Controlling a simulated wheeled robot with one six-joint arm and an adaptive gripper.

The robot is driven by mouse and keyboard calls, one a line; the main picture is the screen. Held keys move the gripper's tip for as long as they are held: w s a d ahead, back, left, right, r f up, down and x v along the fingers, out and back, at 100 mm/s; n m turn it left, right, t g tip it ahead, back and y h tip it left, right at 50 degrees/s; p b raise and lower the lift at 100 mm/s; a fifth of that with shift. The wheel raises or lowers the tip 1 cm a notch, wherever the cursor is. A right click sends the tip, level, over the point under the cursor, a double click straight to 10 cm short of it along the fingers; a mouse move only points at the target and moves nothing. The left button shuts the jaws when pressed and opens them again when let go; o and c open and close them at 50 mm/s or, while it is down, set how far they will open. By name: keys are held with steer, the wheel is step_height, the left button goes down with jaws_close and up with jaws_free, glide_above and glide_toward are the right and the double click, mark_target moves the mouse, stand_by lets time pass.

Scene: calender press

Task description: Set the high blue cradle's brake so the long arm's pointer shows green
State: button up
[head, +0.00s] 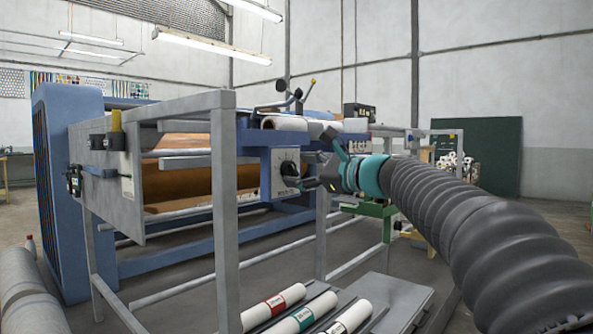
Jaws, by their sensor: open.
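The high blue cradle (262,138) stands at mid-height behind the grey frame, carrying a white roll (284,123). A pale plate with a dark round knob (289,168) is on its front face; small lettering below is unreadable. I cannot make out a pointer or a green mark on it. Black arms with ball ends (298,93) rise above the cradle. My gripper (318,172) is open, just right of the knob plate, its dark fingers pointing left toward it. Whether it touches the knob cannot be told. My teal wrist and ribbed arm come in from the right.
A grey frame post (224,210) stands in front, left of the cradle. The big blue press frame (62,190) stands left. A green stand (378,211) is beneath my wrist.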

steer(key=v, duration=1)
steer(key=shift+s+d, duration=0.3)
steer(key=s+d+f+n+g+h, duration=0.2)
steer(key=s+f+n+h, duration=0.15)
steer(key=f, duration=0.75)
steer(key=s+d+f+n+g+h, duration=0.2)
steer(key=f+n+h, duration=0.2)
steer(key=f, duration=0.6)
steer(key=s+d+f+n+h+p, duration=0.1)
steer(key=s+d+f+n+h, duration=0.1)
steer(key=s, duration=0.6)
steer(key=s+d+f+n+g+h+p, duration=0.1)
steer(key=s+f+n+h+p, duration=0.1)
steer(key=s+f+n, duration=0.2)
steer(key=s+d+f+n+h+p, duration=0.1)
steer(key=s+f+n, duration=0.3)
steer(key=s, duration=0.8)
steer(key=shift+d+f+h+p, duration=0.3)
steer(key=shift+d+f+h, duration=0.55)
steer(key=shift+f, duration=0.5)
